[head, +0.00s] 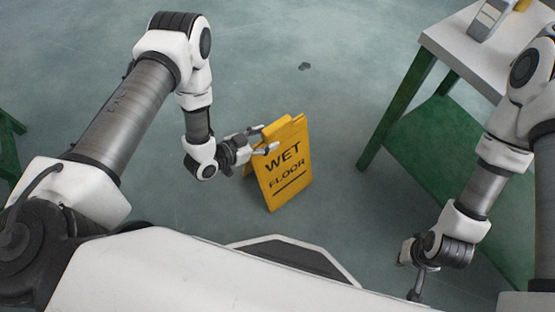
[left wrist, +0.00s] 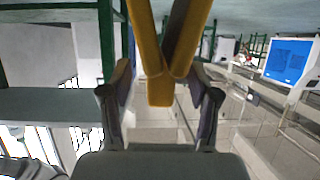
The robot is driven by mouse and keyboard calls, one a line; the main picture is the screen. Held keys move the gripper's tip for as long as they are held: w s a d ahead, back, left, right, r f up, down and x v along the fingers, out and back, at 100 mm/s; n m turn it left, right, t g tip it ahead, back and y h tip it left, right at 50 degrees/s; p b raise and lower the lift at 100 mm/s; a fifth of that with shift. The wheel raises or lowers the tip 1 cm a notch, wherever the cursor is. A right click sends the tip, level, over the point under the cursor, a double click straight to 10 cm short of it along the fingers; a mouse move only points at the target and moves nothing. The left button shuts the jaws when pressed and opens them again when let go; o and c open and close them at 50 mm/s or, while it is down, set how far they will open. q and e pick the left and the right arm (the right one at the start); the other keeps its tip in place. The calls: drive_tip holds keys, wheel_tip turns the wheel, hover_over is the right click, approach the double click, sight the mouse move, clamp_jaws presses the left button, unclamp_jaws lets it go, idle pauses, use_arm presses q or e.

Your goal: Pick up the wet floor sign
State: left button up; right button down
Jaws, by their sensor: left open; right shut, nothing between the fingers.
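The yellow wet floor sign (head: 285,165) stands upright as an A-frame on the floor in the middle of the head view, its "WET FLOOR" face toward the lower right. My left gripper (head: 266,139) is open at the upper left part of the sign. In the left wrist view the top of the sign (left wrist: 160,92) shows between the two spread fingers of the left gripper (left wrist: 160,78), with a gap on each side. My right gripper (head: 416,278) is shut and empty, low at the right, well apart from the sign.
A table (head: 455,43) with a grey top and green legs stands to the right of the sign, with a green lower shelf (head: 432,140). Something green stands at the far left edge. The floor behind the sign is mostly clear, with a small dark spot.

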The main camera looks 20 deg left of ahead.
sight(277, 133)
use_arm(q)
drive_tip(key=b+x, duration=0.2)
drive_tip(key=x, duration=0.3)
drive_tip(key=shift+w+f, duration=0.1)
drive_tip(key=shift+f, duration=0.15)
drive_tip(key=shift+w, duration=0.1)
drive_tip(key=shift+r, duration=0.1)
clamp_jaws()
